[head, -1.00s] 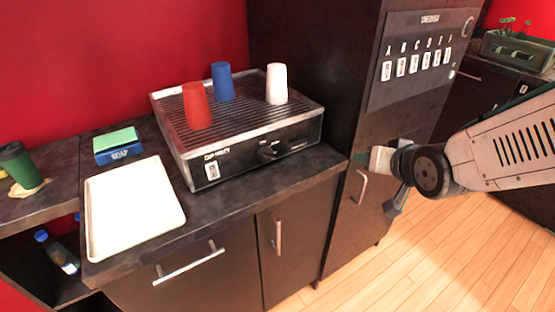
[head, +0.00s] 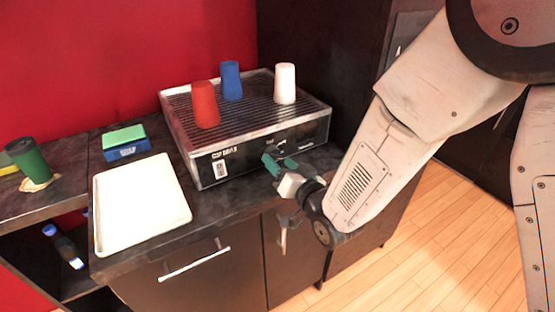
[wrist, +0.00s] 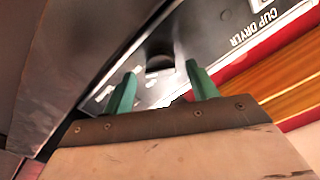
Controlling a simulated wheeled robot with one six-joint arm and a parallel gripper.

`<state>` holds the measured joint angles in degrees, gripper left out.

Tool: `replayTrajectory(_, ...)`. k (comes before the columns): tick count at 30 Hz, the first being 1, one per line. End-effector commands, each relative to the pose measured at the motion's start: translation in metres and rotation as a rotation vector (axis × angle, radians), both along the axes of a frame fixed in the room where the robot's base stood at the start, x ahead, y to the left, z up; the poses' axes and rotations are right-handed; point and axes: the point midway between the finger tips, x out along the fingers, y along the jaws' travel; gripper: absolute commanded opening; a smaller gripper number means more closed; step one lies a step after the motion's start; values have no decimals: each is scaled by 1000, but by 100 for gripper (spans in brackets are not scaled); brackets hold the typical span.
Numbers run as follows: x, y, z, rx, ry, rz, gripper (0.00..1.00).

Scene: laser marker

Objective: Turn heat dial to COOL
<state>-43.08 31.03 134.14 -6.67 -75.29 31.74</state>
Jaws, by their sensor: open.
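The cup dryer (head: 207,169) is a low metal box with a ribbed top and a dark front panel on the counter. In the head view my gripper (head: 279,166) is in front of that panel and hides most of the heat dial. In the wrist view the dark round dial (wrist: 159,62) shows ahead, between and just beyond the two green fingertips (wrist: 160,82). The fingers are open, one on each side, with nothing between them. Contact with the dial cannot be told. The dial's setting is not readable.
A red cup (head: 205,104), a blue cup (head: 231,81) and a white cup (head: 285,84) stand upside down on the dryer. A white tray (head: 140,205), a green sponge on a blue soap box (head: 126,150) and a green tumbler (head: 28,161) are to the left.

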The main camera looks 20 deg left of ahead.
Motion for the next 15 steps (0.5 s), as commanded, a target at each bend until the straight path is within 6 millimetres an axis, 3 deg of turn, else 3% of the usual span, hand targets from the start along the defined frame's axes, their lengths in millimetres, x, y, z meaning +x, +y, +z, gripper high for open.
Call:
replayTrajectory(6,13,15,0,-1,1,1,58)
replayTrajectory(14,14,16,0,-1,1,0,58)
replayTrajectory(15,14,16,0,-1,1,0,53)
